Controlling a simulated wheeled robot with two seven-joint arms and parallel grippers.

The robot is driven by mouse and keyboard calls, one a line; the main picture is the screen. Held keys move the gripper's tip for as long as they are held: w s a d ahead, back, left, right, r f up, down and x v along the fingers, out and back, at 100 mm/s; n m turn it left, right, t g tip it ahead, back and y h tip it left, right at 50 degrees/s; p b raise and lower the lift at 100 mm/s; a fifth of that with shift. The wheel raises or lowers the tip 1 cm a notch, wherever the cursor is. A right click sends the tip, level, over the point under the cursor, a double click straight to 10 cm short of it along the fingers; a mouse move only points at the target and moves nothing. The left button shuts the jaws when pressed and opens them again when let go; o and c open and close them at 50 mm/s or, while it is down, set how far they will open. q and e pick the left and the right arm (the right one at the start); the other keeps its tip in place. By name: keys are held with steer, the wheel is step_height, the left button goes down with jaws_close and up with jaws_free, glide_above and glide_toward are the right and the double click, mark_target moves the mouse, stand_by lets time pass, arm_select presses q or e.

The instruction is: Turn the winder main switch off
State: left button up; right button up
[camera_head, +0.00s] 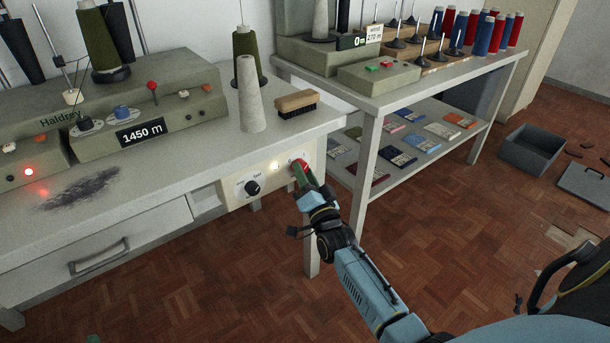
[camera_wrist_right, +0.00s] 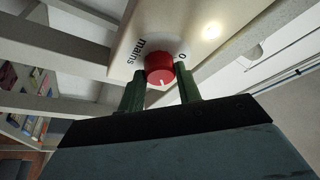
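The main switch is a red round knob on the cream panel (camera_head: 236,193) at the table's front edge, partly hidden by my gripper in the head view. In the right wrist view the red knob (camera_wrist_right: 160,69) has a white pointer line toward the picture's bottom, with "mains" to its left and "0" to its right. My right gripper (camera_head: 302,172) is at the knob. Its green fingers (camera_wrist_right: 161,88) stand apart on either side of the knob; contact is unclear. A small green tip at the bottom left edge seems to be my left gripper (camera_head: 93,339).
A lit lamp (camera_head: 274,165) and a black knob (camera_head: 252,188) sit on the same panel. The winder (camera_head: 150,110) reads 1450 m, with a red light glowing at its left. A grey cone (camera_head: 250,95) and brush (camera_head: 297,103) stand above. A second table (camera_head: 440,85) is to the right.

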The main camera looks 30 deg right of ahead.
steer(key=shift+c, duration=0.6)
steer(key=shift+n, duration=0.5)
arm_select(q)
steer(key=shift+s+a+f+g+y+p, duration=0.2)
steer(key=shift+s+f+g, duration=0.1)
steer(key=shift+f+g, duration=0.25)
steer(key=shift+s+a+f+g+y+p, duration=0.1)
steer(key=shift+s+a+f+g, duration=0.2)
steer(key=shift+f, duration=0.3)
arm_select(e)
steer(key=shift+d+n+g+y, duration=0.25)
steer(key=shift+n+y, duration=1.65)
steer(key=shift+n, duration=2.15)
steer(key=shift+d+n+g+y, duration=0.15)
steer(key=shift+n+y, duration=1.75)
steer(key=shift+n, duration=2.1)
steer(key=shift+d+n+g+y, duration=0.25)
steer(key=shift+n+y, duration=1.65)
steer(key=shift+n, duration=2.15)
arm_select(q)
steer(key=shift+f, duration=0.1)
arm_select(e)
steer(key=shift+a, duration=0.1)
steer(key=o, duration=1)
